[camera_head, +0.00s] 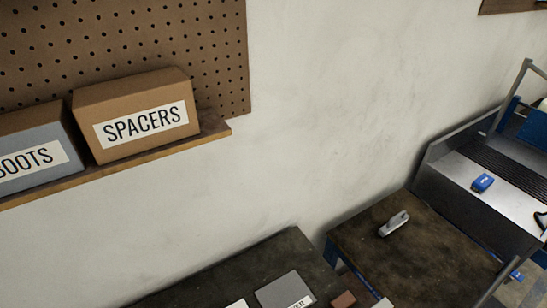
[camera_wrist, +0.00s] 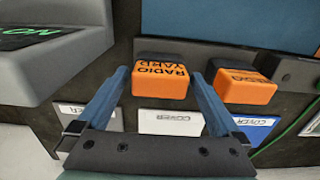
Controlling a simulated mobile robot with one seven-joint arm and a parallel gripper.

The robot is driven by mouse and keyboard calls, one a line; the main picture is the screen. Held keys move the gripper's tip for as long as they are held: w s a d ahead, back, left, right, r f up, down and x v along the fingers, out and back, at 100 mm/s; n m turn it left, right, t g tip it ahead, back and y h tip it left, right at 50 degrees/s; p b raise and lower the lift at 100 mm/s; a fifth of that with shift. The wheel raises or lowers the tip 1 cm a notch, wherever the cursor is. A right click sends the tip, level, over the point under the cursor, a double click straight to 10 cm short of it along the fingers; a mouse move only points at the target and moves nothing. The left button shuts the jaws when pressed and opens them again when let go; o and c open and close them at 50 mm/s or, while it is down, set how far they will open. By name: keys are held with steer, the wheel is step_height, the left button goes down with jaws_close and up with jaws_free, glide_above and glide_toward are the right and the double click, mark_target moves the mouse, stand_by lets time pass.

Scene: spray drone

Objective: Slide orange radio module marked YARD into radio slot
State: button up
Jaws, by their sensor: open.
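The orange radio module marked YARD (camera_wrist: 160,79) sits in the middle of the wrist view, its lettering upside down. A second orange module (camera_wrist: 245,85) stands to its right, its label only partly readable. My gripper (camera_wrist: 163,75) is open, with one blue finger on each side of the YARD module. I cannot tell whether the fingers touch it. No radio slot can be made out in either view. The head view shows neither the module nor my gripper.
White (camera_wrist: 170,122) and blue (camera_wrist: 253,129) cover cards lie below the modules. A grey block (camera_wrist: 50,50) is at left. In the head view, a SPACERS box (camera_head: 140,118) stands on a shelf, and a dark table (camera_head: 390,262) holds a small silver object (camera_head: 394,223).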

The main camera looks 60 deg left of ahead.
jaws_close()
stand_by(0.5)
steer(key=shift+r, duration=0.15)
steer(key=shift+r+p, duration=2.9)
steer(key=shift+p, duration=0.4)
